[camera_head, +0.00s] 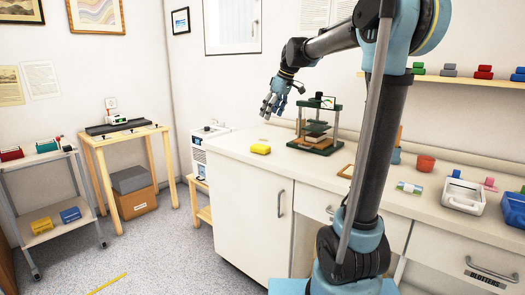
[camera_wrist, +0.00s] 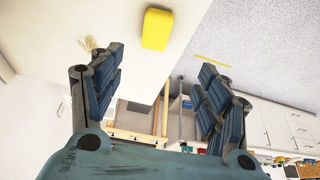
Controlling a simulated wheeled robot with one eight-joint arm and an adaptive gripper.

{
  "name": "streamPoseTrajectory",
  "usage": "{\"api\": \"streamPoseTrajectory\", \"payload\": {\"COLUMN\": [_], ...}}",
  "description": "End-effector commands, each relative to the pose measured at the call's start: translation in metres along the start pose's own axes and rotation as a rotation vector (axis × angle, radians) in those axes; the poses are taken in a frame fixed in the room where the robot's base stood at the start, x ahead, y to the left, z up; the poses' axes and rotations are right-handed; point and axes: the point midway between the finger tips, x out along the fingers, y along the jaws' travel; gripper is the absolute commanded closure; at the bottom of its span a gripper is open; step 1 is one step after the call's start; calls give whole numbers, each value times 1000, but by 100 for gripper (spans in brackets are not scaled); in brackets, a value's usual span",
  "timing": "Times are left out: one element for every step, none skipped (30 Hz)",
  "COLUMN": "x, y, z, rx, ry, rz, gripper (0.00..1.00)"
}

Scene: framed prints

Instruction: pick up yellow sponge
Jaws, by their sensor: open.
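The yellow sponge (camera_head: 260,149) lies on the white countertop (camera_head: 237,150) near its left end, in the head view. It also shows at the top of the wrist view (camera_wrist: 157,29), beyond the fingertips and apart from them. My gripper (camera_head: 273,106) is open and empty, held above the counter, up and slightly right of the sponge in the head view. In the wrist view my gripper (camera_wrist: 160,62) has its two blue fingers spread wide, with nothing between them.
A green press-like frame (camera_head: 318,125) stands on the counter just right of my gripper. A white machine (camera_head: 205,135) stands left of the counter.

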Motion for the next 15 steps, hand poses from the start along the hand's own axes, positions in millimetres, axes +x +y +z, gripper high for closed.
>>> {"api": "streamPoseTrajectory", "payload": {"x": [0,2,4,7,10,16,20,26,32,38,43,50,55,60,67], "y": [3,4,6,7,8,9,9,10,10,11,11,12,12,12,12], "z": [-2,-3,-3,-3,-2,-2,-1,0,1,1,2,2,2,2,3], "rx": [-4,-6,-7,-7,-6,-5,-4,-2,-1,-1,0,0,1,1,1], "ry": [2,2,3,3,3,3,3,3,3,3,3,3,3,3,3], "rz": [-1,-1,-1,0,0,0,1,1,2,2,2,2,2,2,2], "gripper": [31,31,31,31,31,31,31,31,31,31,31,31,31,31,31]}}
